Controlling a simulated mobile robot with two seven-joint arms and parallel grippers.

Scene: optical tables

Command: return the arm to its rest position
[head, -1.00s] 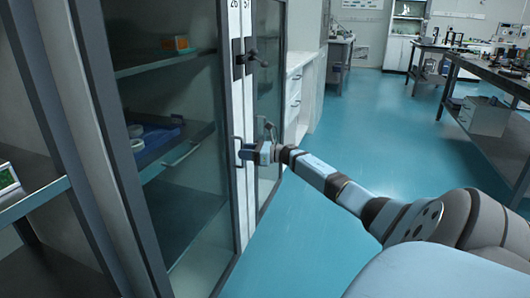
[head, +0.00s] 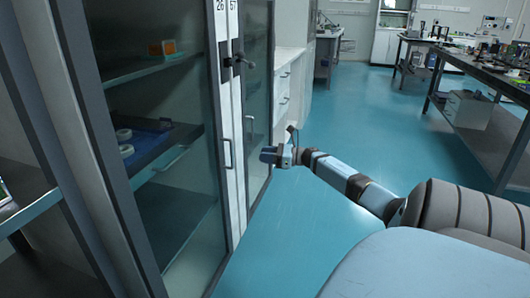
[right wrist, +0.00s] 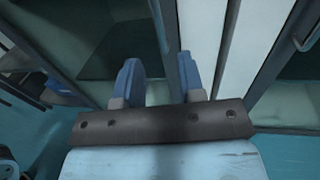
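My right arm (head: 350,182) reaches from the lower right toward the glass-fronted cabinet (head: 238,185). Its gripper (head: 268,155) is in front of the cabinet doors, to the right of the left door's handle (head: 228,153), and looks apart from it. In the right wrist view the two blue fingers (right wrist: 158,80) stand apart with nothing between them. The cabinet's pale door frames show beyond them. My left gripper is not in view.
The cabinet doors look shut. Shelves behind the glass hold an orange box (head: 168,47) and a blue tray (head: 150,143). A white drawer unit (head: 284,90) stands beyond. The blue floor (head: 330,115) is clear up to the dark bench (head: 478,75) at right.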

